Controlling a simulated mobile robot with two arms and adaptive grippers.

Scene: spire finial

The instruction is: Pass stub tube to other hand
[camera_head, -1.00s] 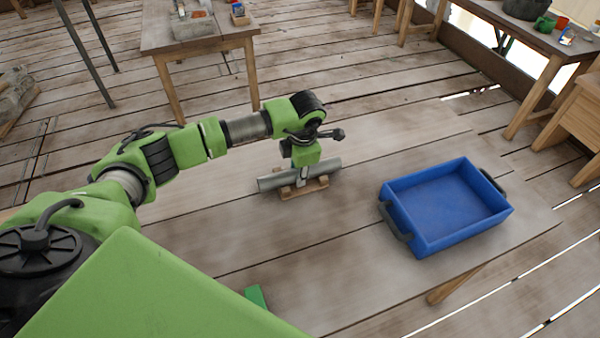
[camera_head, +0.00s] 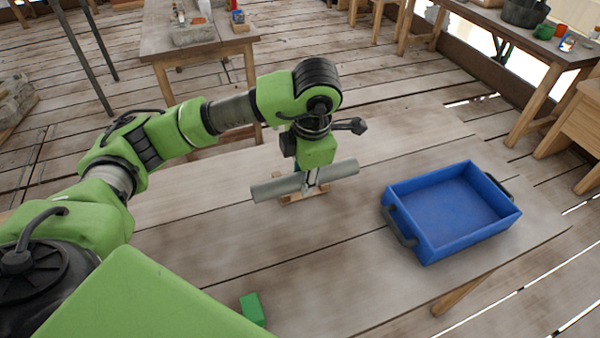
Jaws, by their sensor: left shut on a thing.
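The stub tube (camera_head: 276,189) is a grey cylinder lying level, left to right, in the head view. My left gripper (camera_head: 311,184) points down and is shut around the tube near its middle. The tube appears raised a little above a small wooden cradle (camera_head: 292,199) on the table; the gripper and tube hide part of the cradle. My right gripper is not in view.
A blue tray (camera_head: 452,212) with dark handles stands empty on the wooden table (camera_head: 330,265), right of the tube. A small green block (camera_head: 252,309) lies near the front. The table between is clear. Other benches stand behind.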

